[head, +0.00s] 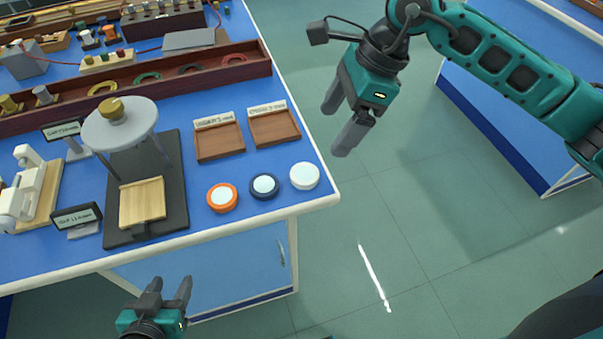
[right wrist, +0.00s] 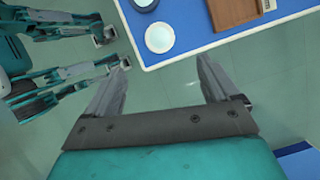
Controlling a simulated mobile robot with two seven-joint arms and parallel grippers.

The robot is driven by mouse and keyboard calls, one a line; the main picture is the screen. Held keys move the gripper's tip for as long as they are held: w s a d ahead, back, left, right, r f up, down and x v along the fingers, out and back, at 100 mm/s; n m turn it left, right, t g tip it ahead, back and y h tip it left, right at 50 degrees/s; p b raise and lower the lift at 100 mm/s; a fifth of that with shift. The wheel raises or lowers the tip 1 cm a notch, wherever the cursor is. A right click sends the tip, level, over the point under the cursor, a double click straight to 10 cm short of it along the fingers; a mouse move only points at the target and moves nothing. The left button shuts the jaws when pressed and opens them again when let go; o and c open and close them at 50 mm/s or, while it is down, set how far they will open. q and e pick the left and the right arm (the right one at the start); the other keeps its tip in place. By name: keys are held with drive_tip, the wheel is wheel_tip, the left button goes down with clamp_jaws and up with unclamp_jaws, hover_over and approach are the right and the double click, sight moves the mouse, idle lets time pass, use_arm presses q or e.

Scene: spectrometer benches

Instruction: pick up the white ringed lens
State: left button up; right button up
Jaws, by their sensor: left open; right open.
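The white ringed lens (head: 304,176) lies flat on the blue bench top near its right front corner. It also shows in the right wrist view (right wrist: 160,38), beyond the fingertips and close to the bench edge. To its left lie a dark blue ringed lens (head: 264,186) and an orange ringed lens (head: 222,197). My right gripper (head: 336,124) is open and empty, above and to the right of the bench edge, apart from the lens; its two fingers show in the right wrist view (right wrist: 160,78). My left gripper (head: 168,288) is open and empty in front of the bench.
Two brown trays (head: 220,140) (head: 274,127) with labels lie behind the lenses. A stand with a round grey top (head: 120,126) and a wooden block (head: 142,201) stand to the left. A long wooden rack (head: 200,72) crosses the bench. Open floor lies right of the bench.

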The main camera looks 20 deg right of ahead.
sight(306, 173)
drive_tip(key=x, duration=1.2)
drive_tip(key=shift+d, duration=0.15)
drive_tip(key=shift+c, duration=0.4)
drive_tip(key=c, duration=1.1)
